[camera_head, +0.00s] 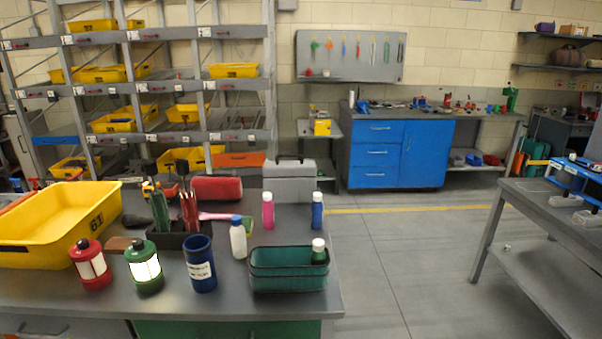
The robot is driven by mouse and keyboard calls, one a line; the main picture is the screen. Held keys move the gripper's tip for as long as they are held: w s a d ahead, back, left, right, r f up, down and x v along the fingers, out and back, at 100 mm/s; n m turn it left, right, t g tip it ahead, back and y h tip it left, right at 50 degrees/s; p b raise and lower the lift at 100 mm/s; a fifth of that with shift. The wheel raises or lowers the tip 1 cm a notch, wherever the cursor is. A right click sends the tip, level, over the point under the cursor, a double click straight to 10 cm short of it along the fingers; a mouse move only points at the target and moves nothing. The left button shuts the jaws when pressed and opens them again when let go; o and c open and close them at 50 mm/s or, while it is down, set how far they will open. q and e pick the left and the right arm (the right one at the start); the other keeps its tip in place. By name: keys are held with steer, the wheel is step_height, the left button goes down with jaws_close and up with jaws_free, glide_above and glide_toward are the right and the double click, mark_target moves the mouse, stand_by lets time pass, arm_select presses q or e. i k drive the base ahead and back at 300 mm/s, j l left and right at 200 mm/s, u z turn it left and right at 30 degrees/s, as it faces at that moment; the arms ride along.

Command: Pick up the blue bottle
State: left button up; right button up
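A slim blue bottle (317,214) with a pale cap stands upright near the back right corner of the grey table. A pink bottle (268,213) of similar shape stands to its left, apart from it. A white bottle (238,241) with a blue cap stands nearer the front. A dark green bottle (319,256) with a white cap stands in the teal basket (270,285), in front of the blue bottle. Neither of my grippers is in view.
A yellow bin (38,243) fills the left. A grey toolbox (290,184) stands behind the bottles.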

mark_target(317, 212)
steer(key=i+l, duration=0.2)
steer(key=l, duration=0.15)
steer(key=i+l, duration=0.2)
steer(key=l, duration=0.2)
steer(key=i+l, duration=0.2)
steer(key=l, duration=0.15)
steer(key=i+l+u, duration=0.1)
steer(key=l, duration=0.25)
steer(key=i+l, duration=0.5)
steer(key=l, duration=0.3)
steer(key=i+l, duration=0.15)
steer(key=l, duration=0.2)
steer(key=u, duration=0.05)
